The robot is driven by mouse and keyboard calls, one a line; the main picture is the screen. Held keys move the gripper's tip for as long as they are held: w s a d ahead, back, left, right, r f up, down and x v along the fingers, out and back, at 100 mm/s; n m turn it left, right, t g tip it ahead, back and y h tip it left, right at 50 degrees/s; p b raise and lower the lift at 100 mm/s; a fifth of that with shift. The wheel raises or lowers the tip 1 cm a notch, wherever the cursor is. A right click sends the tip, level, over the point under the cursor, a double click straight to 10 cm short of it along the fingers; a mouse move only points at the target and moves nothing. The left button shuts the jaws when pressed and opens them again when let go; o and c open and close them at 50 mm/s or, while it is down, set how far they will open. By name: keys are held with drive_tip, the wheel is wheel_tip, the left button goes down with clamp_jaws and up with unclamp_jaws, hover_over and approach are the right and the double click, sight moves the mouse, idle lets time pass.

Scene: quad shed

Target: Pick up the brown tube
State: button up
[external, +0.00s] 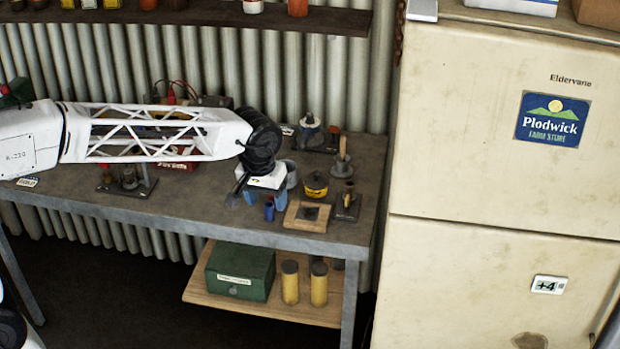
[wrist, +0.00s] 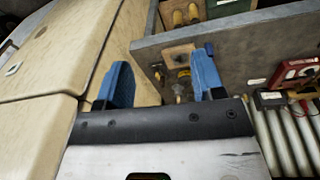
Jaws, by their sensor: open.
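My gripper (external: 265,198) hangs over the front right of the workbench, its blue fingers apart with nothing seen between them. They also show spread in the wrist view (wrist: 162,80). A thin brown upright piece (external: 343,144) stands on a round grey base at the back right of the bench, to the right of my gripper. A smaller brown piece (external: 347,197) stands on a dark base nearer the front. Two yellow-brown tubes with dark tops (external: 290,284) (external: 319,286) stand on the lower shelf. I cannot tell which of these is the brown tube.
A wooden square with a hole (external: 307,216) and a yellow pot (external: 316,184) stand right of my gripper. A grey can (external: 290,172) is close behind it. The cream fridge (external: 490,150) bounds the right side. A green box (external: 240,270) sits on the lower shelf (external: 205,288).

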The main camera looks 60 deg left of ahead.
drive_tip(key=w+a+f+n, duration=0.2)
drive_tip(key=w+a+f, duration=0.15)
drive_tip(key=w, duration=0.65)
drive_tip(key=w+a+f+n, duration=0.2)
drive_tip(key=w+a+n, duration=0.15)
drive_tip(key=w, duration=0.65)
drive_tip(key=n+g, duration=0.1)
drive_tip(key=n, duration=0.3)
hover_over(350, 189)
drive_tip(key=f, duration=0.7)
drive_tip(key=a+f, duration=0.1)
drive_tip(key=f, duration=0.3)
drive_tip(key=shift+w+f, duration=0.25)
drive_tip(key=shift+f, duration=0.1)
drive_tip(key=shift+w+a+f, duration=0.15)
drive_tip(key=shift+w+f, duration=0.1)
drive_tip(key=shift+f, duration=0.05)
drive_tip(key=shift+f, duration=1.25)
drive_tip(key=shift+f, duration=2.6)
